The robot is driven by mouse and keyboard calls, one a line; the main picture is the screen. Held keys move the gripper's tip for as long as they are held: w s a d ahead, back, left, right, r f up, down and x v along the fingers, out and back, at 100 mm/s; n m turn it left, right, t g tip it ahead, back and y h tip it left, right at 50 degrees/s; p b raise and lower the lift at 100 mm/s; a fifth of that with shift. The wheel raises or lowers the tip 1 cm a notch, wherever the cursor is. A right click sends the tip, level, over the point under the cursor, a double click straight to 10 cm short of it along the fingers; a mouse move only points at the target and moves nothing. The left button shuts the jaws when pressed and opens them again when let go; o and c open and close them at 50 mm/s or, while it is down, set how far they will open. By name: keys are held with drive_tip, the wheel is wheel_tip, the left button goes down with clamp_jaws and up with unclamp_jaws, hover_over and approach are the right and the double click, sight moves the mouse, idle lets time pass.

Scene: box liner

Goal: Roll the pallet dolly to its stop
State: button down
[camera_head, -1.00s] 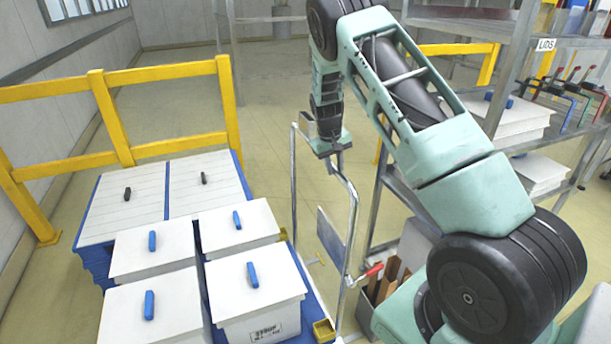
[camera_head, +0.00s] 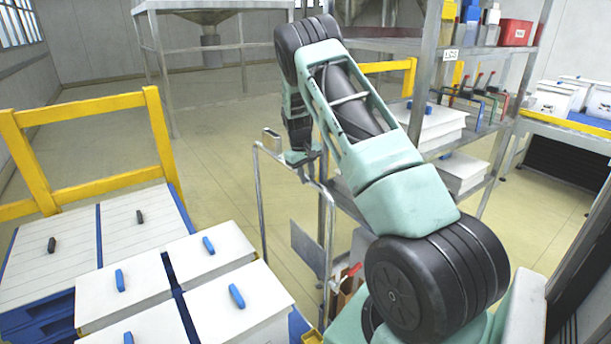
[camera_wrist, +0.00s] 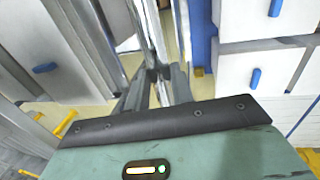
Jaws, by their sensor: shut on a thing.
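The pallet dolly carries white lidded boxes (camera_head: 238,308) with blue grips at the lower left of the head view. Its upright tubular metal handle (camera_head: 262,205), with a grey panel (camera_head: 306,249), stands at the right end of the load. My gripper (camera_head: 303,164) is shut on the top of this handle. In the wrist view, my gripper (camera_wrist: 158,88) closes around the grey metal tube, with white boxes (camera_wrist: 262,75) to the right. Most of the dolly's deck and its wheels are hidden by boxes or out of frame. I cannot make out the stop.
A yellow rail (camera_head: 85,180) stands behind the load on the left. A metal shelf rack (camera_head: 440,50) with clamps and white lids stands close behind my arm. A bench with white boxes (camera_head: 560,97) is at the far right. Open floor (camera_head: 215,120) lies beyond the handle.

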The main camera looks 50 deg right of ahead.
drive_tip(key=shift+d, duration=0.5)
drive_tip(key=c, duration=1.2)
unclamp_jaws()
drive_tip(key=shift+d+f, duration=0.15)
drive_tip(key=shift+d, duration=0.05)
drive_tip(key=shift+c, duration=0.2)
drive_tip(key=a+r+b, duration=0.3)
drive_tip(key=r, duration=1.4)
drive_tip(key=shift+w+a, duration=0.2)
drive_tip(key=shift+w, duration=0.2)
drive_tip(key=shift+a+r, duration=0.1)
